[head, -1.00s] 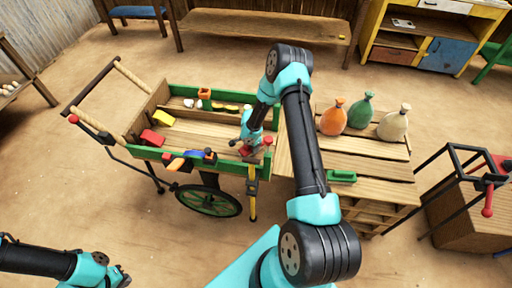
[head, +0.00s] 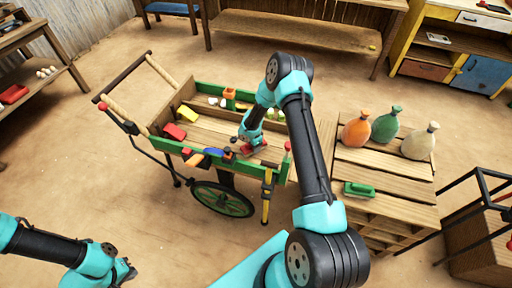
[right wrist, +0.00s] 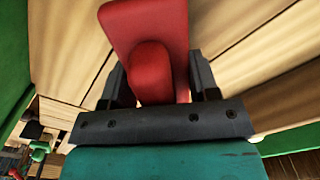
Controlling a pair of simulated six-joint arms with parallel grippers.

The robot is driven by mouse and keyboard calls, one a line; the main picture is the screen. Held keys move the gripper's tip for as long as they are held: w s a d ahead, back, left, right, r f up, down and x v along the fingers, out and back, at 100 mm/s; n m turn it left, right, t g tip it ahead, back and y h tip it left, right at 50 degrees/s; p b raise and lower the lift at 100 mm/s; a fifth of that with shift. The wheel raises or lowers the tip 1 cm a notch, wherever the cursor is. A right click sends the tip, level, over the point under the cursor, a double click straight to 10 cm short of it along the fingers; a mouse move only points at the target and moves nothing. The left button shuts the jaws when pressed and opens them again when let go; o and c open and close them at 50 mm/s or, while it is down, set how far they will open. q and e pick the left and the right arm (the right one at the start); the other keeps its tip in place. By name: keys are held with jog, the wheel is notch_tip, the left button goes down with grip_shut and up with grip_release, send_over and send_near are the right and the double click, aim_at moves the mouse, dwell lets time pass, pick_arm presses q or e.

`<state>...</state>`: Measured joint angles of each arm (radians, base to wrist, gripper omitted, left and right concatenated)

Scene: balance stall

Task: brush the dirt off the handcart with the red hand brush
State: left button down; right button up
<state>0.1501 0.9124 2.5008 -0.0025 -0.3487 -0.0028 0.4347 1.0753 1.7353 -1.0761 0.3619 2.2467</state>
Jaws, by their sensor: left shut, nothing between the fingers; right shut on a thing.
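The handcart (head: 243,173) stands left of centre in the head view, with green side rails, a plank bed and a spoked wheel. My right gripper (head: 249,141) is over the cart bed, shut on the red hand brush (head: 256,149). The right wrist view shows the brush (right wrist: 145,30) between the two dark fingers (right wrist: 160,88), with planks behind it. I cannot tell whether the bristles touch the bed. No dirt can be made out clearly on the planks. My left gripper (head: 126,272) is shut and empty at the lower left, away from the cart.
Small coloured items (head: 174,131) lie in the cart and along its near rail; a yellow-handled tool (head: 267,197) hangs there. Right of it, a wooden stand bears orange (head: 356,132), green (head: 385,127) and cream (head: 419,143) bottles and a green brush-like block (head: 359,189).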

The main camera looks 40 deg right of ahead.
jog(key=shift+w+a, duration=0.25)
jog(key=shift+w, duration=0.15)
jog(key=shift+a+r, duration=0.1)
jog(key=shift+r, duration=4.2)
